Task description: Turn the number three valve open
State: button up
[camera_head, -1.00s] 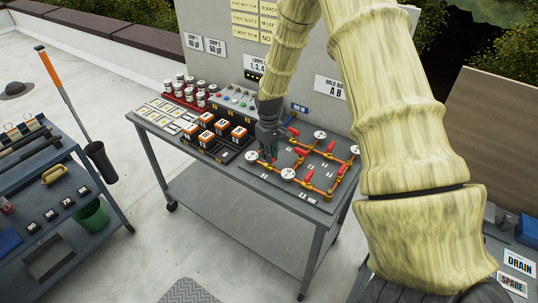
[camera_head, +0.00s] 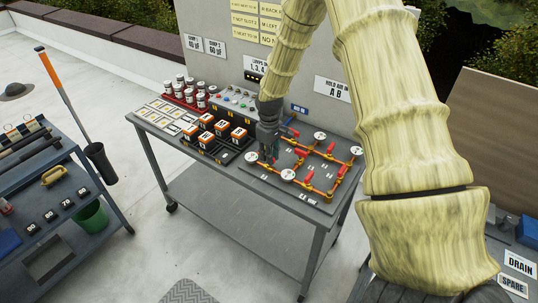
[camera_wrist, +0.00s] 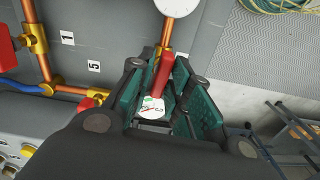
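The valve board (camera_head: 252,177) carries orange pipes, round white gauges and several red valve handles at the right end of the table. My gripper (camera_head: 268,158) is low over its left part, close to a white gauge (camera_head: 251,158). In the wrist view my gripper (camera_wrist: 160,108) has its teal-padded fingers apart on either side of a red valve handle (camera_wrist: 165,70), with gaps beside the handle. A white round piece with green and red marks (camera_wrist: 151,107) lies between the fingers. Labels "1" (camera_wrist: 67,38) and "5" (camera_wrist: 94,66) show; I cannot read this valve's number.
An upright grey panel (camera_head: 225,60) with signs is behind the table. My arm covers the right side of the head view.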

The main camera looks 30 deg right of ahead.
jog(key=shift+o, duration=0.6)
jog(key=shift+r, duration=0.1)
notch_tip(320, 180, up, 12)
jog(key=shift+f, duration=0.2)
dwell(0.5)
